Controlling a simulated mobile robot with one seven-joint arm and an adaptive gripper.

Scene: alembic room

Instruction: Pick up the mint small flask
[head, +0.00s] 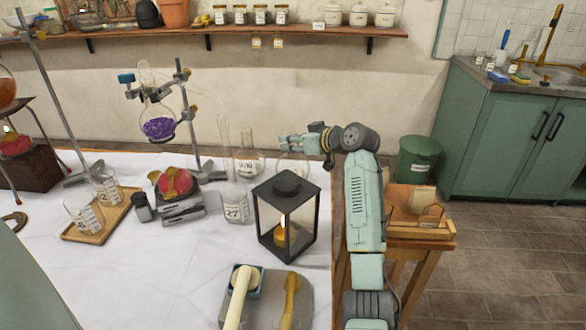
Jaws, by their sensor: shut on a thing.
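My gripper (285,143) is at the back right of the white-covered table, reaching in from the right. It is shut on a small flask (292,165), whose pale, clear glass body shows faintly just below the fingers. Its mint tint is hard to make out, and its neck is mostly hidden by the fingers. Whether its base touches the table cannot be told. Another clear flask (248,163) with a label stands just left of it.
A black lantern (287,215) stands in front of my gripper. A labelled beaker (235,205) and a tall glass tube are to the left. A stand holds a round flask of purple stuff (158,125). A wooden tray (125,215) holds glass beakers.

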